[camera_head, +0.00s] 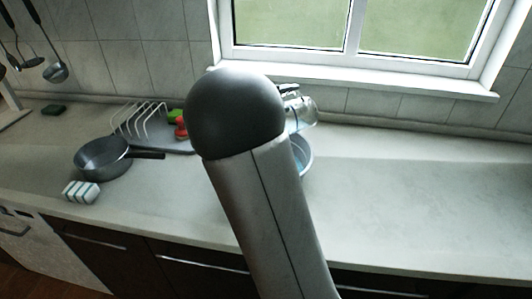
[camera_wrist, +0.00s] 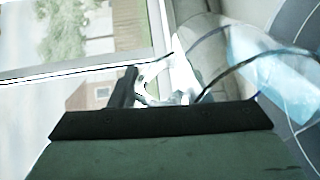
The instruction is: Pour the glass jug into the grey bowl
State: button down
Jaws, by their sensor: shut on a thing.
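The glass jug (camera_head: 301,113) is clear and lies tipped well over, nearly on its side, in the air above the counter in the head view. In the wrist view the jug (camera_wrist: 215,55) fills the right side, with pale blue liquid showing through the glass. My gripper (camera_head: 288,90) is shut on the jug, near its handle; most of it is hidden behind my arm. The wrist view shows a dark finger beside the handle. The grey bowl (camera_head: 304,152) stands on the counter below the jug, half hidden by my arm, with a bluish tint inside.
A dark pan (camera_head: 101,157), a wire rack (camera_head: 140,120), red and green items (camera_head: 179,122) and a small striped block (camera_head: 82,192) sit to the left. The window sill (camera_head: 400,83) runs behind. The counter at right (camera_head: 420,190) is clear.

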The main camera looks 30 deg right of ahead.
jog(key=shift+a+b, duration=0.2)
jog(key=shift+b, duration=0.15)
jog(key=shift+s+a+r+h+b, duration=0.15)
jog(key=shift+a+h+b, duration=0.1)
jog(key=shift+h+b, duration=0.25)
